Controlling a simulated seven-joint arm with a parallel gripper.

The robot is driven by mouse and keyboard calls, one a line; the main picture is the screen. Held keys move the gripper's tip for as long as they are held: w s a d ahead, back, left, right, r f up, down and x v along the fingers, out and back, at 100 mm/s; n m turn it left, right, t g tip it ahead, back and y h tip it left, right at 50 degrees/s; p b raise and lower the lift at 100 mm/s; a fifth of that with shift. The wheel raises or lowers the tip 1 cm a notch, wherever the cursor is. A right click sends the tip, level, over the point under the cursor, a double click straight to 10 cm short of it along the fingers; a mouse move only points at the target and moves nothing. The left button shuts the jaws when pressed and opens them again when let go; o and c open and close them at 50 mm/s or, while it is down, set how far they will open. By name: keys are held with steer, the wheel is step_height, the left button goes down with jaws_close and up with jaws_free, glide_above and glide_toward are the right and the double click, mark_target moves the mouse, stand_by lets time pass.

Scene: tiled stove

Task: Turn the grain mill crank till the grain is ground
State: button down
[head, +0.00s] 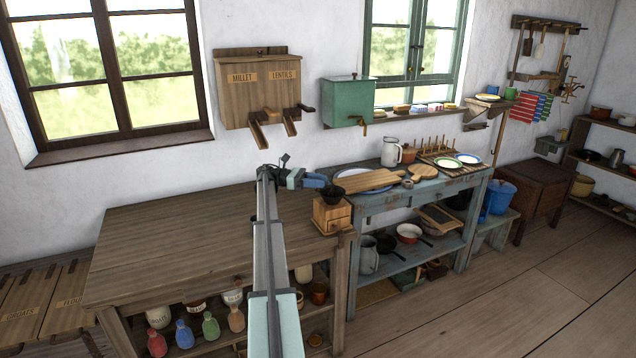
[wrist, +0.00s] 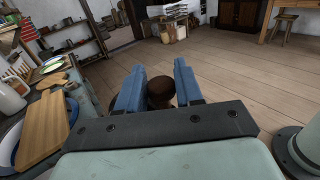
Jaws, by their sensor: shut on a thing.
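The grain mill (head: 332,216) is a light wooden box with a dark bowl-shaped hopper (head: 332,195) on top. It stands at the right end of the brown wooden table. My gripper (head: 320,182) is at the mill's top, its blue fingers reaching in from the left. In the wrist view, a round brown knob (wrist: 160,93), which looks like the crank's knob, sits between the two blue fingers of my gripper (wrist: 160,72). The fingers are shut on it. The crank arm is hidden, and I cannot see any grain in the hopper.
The brown table (head: 170,232) is bare left of my arm. A blue-grey bench (head: 420,190) to the right holds a cutting board (head: 368,182), a white jug (head: 390,152) and plates. A wooden millet and lentils bin (head: 258,90) and a green box (head: 347,100) hang on the wall above.

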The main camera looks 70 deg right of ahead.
steer(key=c, duration=0.9)
jaws_free()
steer(key=shift+o, duration=0.2)
step_height(320, 180, up, 10)
steer(key=shift+c, duration=0.3)
